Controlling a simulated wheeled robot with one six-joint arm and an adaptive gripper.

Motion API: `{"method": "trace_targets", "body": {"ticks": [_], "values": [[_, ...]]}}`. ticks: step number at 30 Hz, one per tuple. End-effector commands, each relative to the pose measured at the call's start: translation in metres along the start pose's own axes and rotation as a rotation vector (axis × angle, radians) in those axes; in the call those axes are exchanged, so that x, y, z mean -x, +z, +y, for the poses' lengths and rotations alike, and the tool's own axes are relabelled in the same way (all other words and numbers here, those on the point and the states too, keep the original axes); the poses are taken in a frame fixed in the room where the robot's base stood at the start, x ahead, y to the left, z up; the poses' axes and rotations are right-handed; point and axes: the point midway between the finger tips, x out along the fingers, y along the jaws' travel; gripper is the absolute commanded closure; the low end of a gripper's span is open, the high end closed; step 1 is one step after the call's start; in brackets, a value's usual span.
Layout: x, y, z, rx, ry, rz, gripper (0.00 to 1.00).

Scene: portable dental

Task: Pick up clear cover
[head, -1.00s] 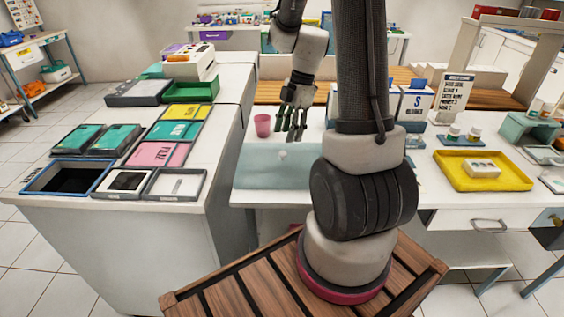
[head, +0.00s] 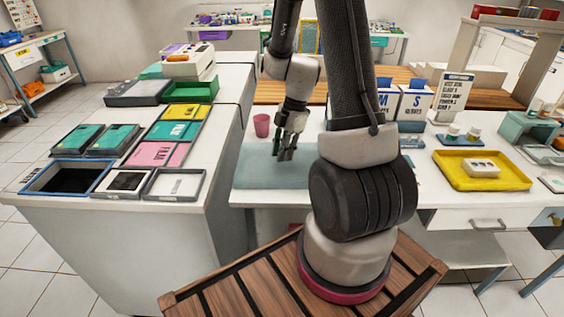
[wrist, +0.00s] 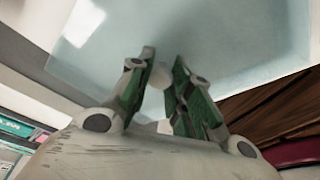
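A small pale round piece (wrist: 164,127), which may be the clear cover, shows between my fingers in the wrist view. It is partly hidden and its clear material cannot be made out. In the head view my gripper covers its place on the pale blue mat (head: 258,172). My gripper (head: 285,155) points down, low over the mat. In the wrist view its green-padded fingers (wrist: 164,95) stand apart, with a gap between them on either side of the piece. I cannot tell whether a finger touches it.
A pink cup (head: 262,125) stands just left of my gripper, near the mat's back edge. The left counter (head: 190,205) holds several trays. A yellow tray (head: 508,177) lies to the right. The mat's left part is clear.

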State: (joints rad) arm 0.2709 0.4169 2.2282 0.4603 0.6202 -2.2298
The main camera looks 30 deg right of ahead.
Motion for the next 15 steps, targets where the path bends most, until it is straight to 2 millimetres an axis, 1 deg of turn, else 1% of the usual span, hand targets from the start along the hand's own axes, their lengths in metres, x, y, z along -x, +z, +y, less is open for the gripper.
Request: {"method": "trace_targets", "body": {"ticks": [10, 13, 15], "values": [[0.002, 0.000, 0.000, 0.000, 0.001, 0.000, 1.00], [0.011, -0.003, 0.001, 0.002, 0.003, 0.000, 1.00], [0.023, -0.006, 0.001, 0.002, 0.004, -0.001, 1.00]]}}
